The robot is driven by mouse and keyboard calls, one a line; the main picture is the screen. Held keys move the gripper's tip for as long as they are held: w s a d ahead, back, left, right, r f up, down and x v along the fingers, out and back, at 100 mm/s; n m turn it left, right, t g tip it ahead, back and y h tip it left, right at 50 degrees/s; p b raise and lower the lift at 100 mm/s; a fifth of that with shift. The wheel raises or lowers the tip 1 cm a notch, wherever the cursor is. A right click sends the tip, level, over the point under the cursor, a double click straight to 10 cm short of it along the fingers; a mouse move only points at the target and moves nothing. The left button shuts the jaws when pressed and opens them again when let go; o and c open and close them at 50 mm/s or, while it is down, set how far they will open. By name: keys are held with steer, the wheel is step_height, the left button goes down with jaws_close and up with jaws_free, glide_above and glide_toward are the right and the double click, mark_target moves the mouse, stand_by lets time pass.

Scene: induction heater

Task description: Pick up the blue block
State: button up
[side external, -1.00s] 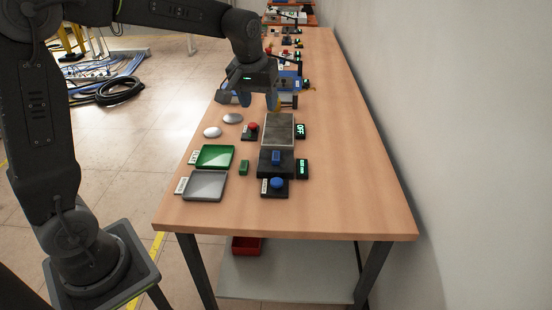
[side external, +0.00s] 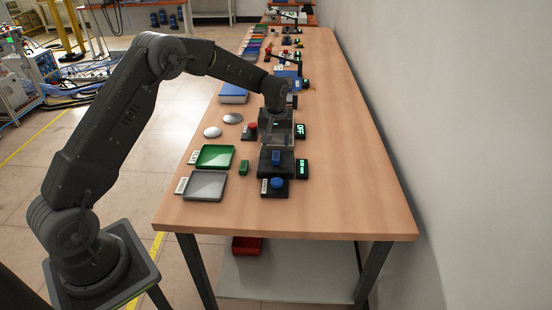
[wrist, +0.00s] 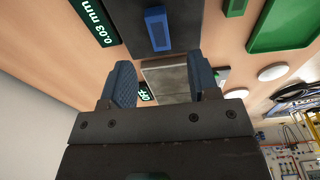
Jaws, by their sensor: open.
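The blue block (side external: 276,157) stands on a dark square platform (side external: 269,171) near the front of the table. In the wrist view the blue block (wrist: 157,29) is at the top, on the dark platform, beyond my fingertips. My gripper (wrist: 161,75) is open and empty, with its two blue ribbed fingers spread apart. In the side view my gripper (side external: 277,140) is over the grey metal plate, behind the block and apart from it; its fingers are hard to make out there.
A green block (side external: 244,167) lies left of the platform. A green tray (side external: 215,157) and a grey tray (side external: 205,186) are further left. A blue button (side external: 277,183) is in front and a red button (side external: 252,126) behind left. Displays stand at the right. The table's right side is clear.

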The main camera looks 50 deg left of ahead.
mark_target(276, 156)
steer(key=shift+w+a+f, duration=0.1)
steer(key=shift+w+f, duration=0.05)
steer(key=shift+f, duration=1.45)
steer(key=shift+w+a+f, duration=0.1)
steer(key=shift+f, duration=1.45)
jaws_close()
